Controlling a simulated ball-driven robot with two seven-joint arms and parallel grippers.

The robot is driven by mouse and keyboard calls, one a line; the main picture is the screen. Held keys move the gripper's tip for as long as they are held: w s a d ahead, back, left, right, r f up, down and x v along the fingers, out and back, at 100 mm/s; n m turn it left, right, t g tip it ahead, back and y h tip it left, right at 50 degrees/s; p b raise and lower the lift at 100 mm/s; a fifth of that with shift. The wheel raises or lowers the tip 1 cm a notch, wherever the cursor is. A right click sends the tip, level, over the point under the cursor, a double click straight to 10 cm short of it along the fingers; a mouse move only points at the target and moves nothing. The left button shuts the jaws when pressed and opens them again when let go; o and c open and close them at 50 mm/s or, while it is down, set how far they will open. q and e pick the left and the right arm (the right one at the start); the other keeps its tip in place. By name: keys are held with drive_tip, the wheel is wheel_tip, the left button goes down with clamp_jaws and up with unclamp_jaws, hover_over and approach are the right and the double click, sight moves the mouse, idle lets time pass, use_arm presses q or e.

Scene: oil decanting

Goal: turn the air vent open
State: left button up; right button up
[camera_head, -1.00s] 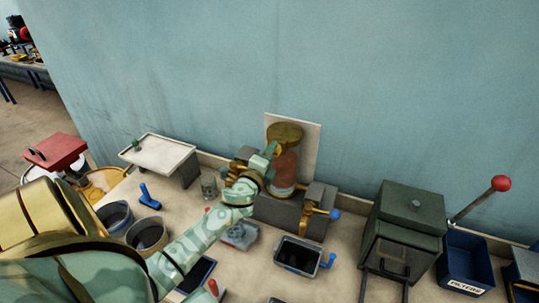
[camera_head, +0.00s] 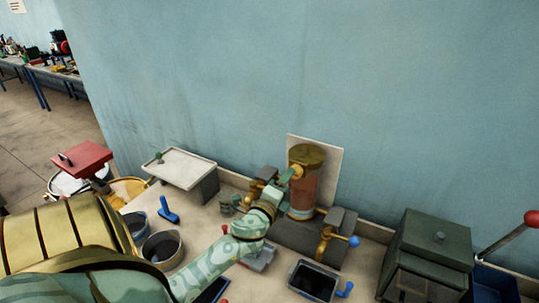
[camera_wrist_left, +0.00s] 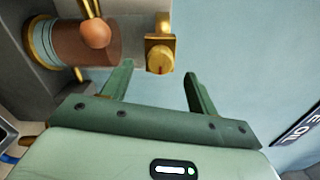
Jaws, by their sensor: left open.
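The rust-red filter cylinder (camera_head: 304,190) with a brass cap stands against a pale back plate on the bench. A brass fitting (camera_head: 297,171), which looks like the air vent, shows at its left side. In the left wrist view the brass fitting (camera_wrist_left: 160,52) lies just past the fingertips, in line with the gap between them. My left gripper (camera_head: 286,179) is beside the cylinder's left side. In the left wrist view its two green fingers (camera_wrist_left: 157,82) are apart, with nothing gripped. My right gripper is not in view.
A brass valve with a blue knob (camera_head: 353,241) is right of the cylinder. A dark tray (camera_head: 313,281) lies in front. A dark green box (camera_head: 430,250) stands at right. Metal pots (camera_head: 162,249) and a raised pale tray (camera_head: 182,167) are at left.

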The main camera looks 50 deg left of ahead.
use_arm(q)
drive_tip(key=b+v, duration=0.2)
drive_tip(key=v, duration=1)
drive_tip(key=shift+s, duration=0.25)
